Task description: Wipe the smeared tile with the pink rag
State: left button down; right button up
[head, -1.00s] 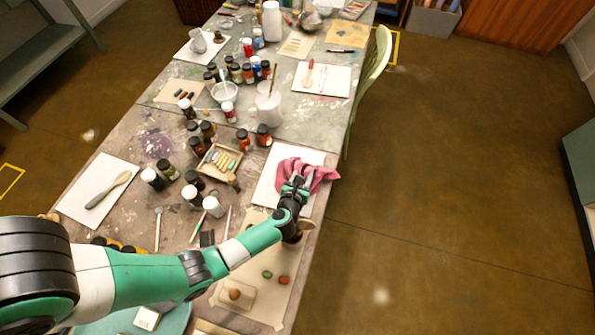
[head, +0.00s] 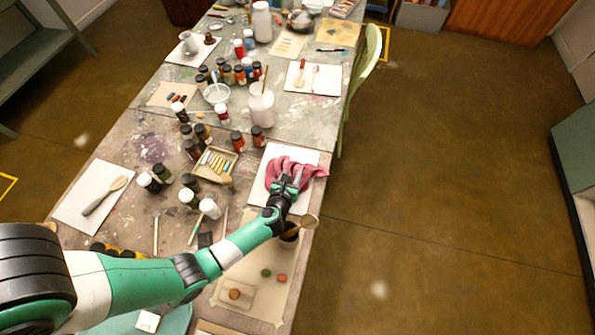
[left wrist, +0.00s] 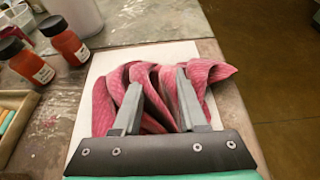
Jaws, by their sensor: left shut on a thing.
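The pink rag (head: 302,170) lies bunched in folds over the white tile (head: 272,158) at the table's right edge. Its right end reaches past the tile's right side. In the left wrist view, the rag (left wrist: 212,72) rises in several folds around the fingers, with the tile (left wrist: 92,100) under it. My left gripper (head: 288,182) is shut on the rag, low over the tile; its fingers also show in the left wrist view (left wrist: 158,100). No smear shows on the visible part of the tile; the rag and gripper hide the rest. My right gripper is not in view.
Orange paint jars (head: 258,137) stand just beyond the tile. A tray of pastels (head: 215,164) and several paint bottles (head: 210,208) stand to its left. A cup with a wooden spoon (head: 308,221) is close by my left wrist. Open floor lies right of the table.

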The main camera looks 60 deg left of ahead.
aim_at(273, 171)
pick_arm(q)
jog(key=shift+s+a+p, duration=0.65)
jog(key=shift+s+a, duration=0.25)
jog(key=shift+a, duration=0.1)
jog(key=shift+s+a+p, duration=0.6)
jog(key=shift+s+a, duration=0.55)
jog(key=shift+a, duration=0.15)
jog(key=shift+s+a+f, duration=0.2)
jog(key=shift+s+a, duration=0.15)
jog(key=shift+a, duration=0.05)
jog(key=shift+r, duration=0.1)
notch_tip(273, 171, up, 6)
jog(key=p, duration=0.6)
jog(key=shift+r+p, duration=0.1)
jog(key=shift+p, duration=0.2)
notch_tip(273, 171, up, 3)
jog(key=p, duration=0.3)
